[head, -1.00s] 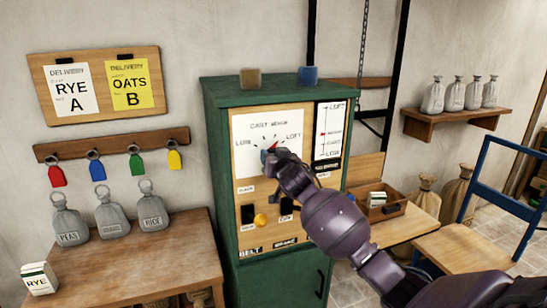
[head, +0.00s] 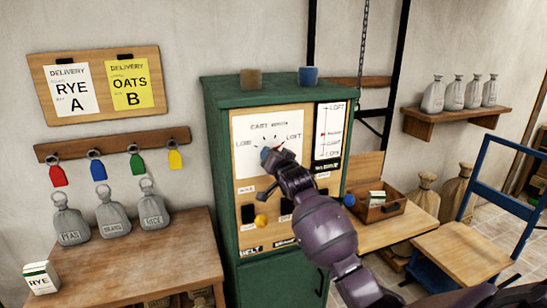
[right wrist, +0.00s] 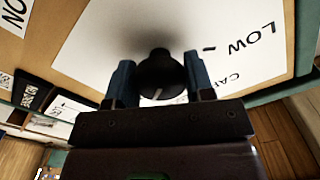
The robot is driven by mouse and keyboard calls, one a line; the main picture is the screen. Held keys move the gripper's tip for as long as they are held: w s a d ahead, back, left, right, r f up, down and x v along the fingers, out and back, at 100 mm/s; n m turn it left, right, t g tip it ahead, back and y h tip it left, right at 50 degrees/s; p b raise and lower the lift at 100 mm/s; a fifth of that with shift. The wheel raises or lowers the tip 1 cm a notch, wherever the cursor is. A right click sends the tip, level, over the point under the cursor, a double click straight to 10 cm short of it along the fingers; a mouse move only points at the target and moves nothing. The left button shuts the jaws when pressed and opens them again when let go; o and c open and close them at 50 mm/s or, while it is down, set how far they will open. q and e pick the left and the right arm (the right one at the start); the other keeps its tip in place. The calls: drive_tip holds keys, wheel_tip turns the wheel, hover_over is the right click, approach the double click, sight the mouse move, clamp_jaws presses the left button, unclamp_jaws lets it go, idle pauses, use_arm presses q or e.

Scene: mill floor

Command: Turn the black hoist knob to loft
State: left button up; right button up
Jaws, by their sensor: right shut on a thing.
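The black hoist knob (right wrist: 158,72) sits on the white dial plate (head: 245,135) of the green cabinet. In the right wrist view it is between the two fingers of my right gripper (right wrist: 160,85), which is shut on it. A short pale line shows on the knob's face. The plate reads LOW at left and LOFT at right in the head view. There my right gripper (head: 270,156) covers most of the knob, and a small red mark shows beside its tip. On the scale strip (head: 328,115) a red pointer stands near mid-height. My left gripper is not in view.
The green cabinet (head: 212,130) has black switches and a yellow knob (head: 261,221) below the dial, close to my arm. A blue ball-shaped knob (head: 348,200) is at its right.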

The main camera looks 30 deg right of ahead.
drive_tip(key=o, duration=0.9)
drive_tip(key=b+v, duration=0.1)
drive_tip(key=v, duration=0.9)
drive_tip(key=shift+s, duration=0.4)
